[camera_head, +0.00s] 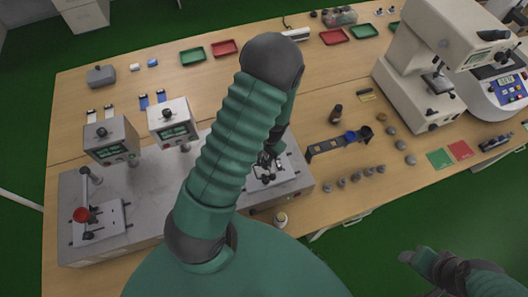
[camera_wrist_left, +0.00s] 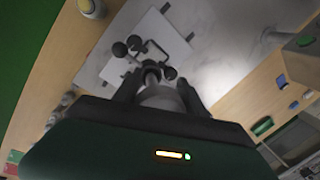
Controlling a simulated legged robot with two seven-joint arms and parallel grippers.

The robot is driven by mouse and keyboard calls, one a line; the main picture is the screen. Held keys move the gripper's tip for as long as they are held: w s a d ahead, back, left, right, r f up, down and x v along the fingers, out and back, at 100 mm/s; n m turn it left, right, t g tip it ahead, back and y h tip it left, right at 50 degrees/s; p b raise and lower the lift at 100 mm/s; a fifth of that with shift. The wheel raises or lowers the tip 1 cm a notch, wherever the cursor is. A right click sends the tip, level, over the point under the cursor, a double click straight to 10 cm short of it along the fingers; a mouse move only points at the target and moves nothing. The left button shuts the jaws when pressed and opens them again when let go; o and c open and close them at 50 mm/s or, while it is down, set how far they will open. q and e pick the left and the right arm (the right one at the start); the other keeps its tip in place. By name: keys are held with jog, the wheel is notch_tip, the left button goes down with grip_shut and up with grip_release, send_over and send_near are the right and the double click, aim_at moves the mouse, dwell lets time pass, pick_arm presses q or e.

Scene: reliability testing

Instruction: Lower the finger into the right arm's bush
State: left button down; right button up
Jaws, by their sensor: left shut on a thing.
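My left gripper (camera_head: 268,162) is over the white plate (camera_head: 282,174) of the tester's right station, partly hidden by my own arm. In the left wrist view its dark fingers (camera_wrist_left: 158,92) are shut on a grey rounded piece, seemingly the finger (camera_wrist_left: 158,97). Just beyond the fingertips are a dark round part (camera_wrist_left: 151,74) and a frame with black knobs (camera_wrist_left: 135,43) over the plate. I cannot make out the bush or whether the finger touches it. My right gripper (camera_head: 424,262) hangs at the lower right, away from the table; its jaws are unclear.
The tester's left station has a plate (camera_head: 98,224) and a red-topped part (camera_head: 81,214). Two display heads (camera_head: 110,140) (camera_head: 174,121) stand behind. A white machine (camera_head: 425,70) stands further right.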

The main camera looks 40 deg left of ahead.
pick_arm(q)
jog(key=shift+f+b, duration=0.9)
jog(key=shift+f, duration=0.4)
jog(key=shift+s+d+r, duration=0.1)
jog(key=shift+s+d, duration=0.05)
jog(key=shift+s, duration=0.05)
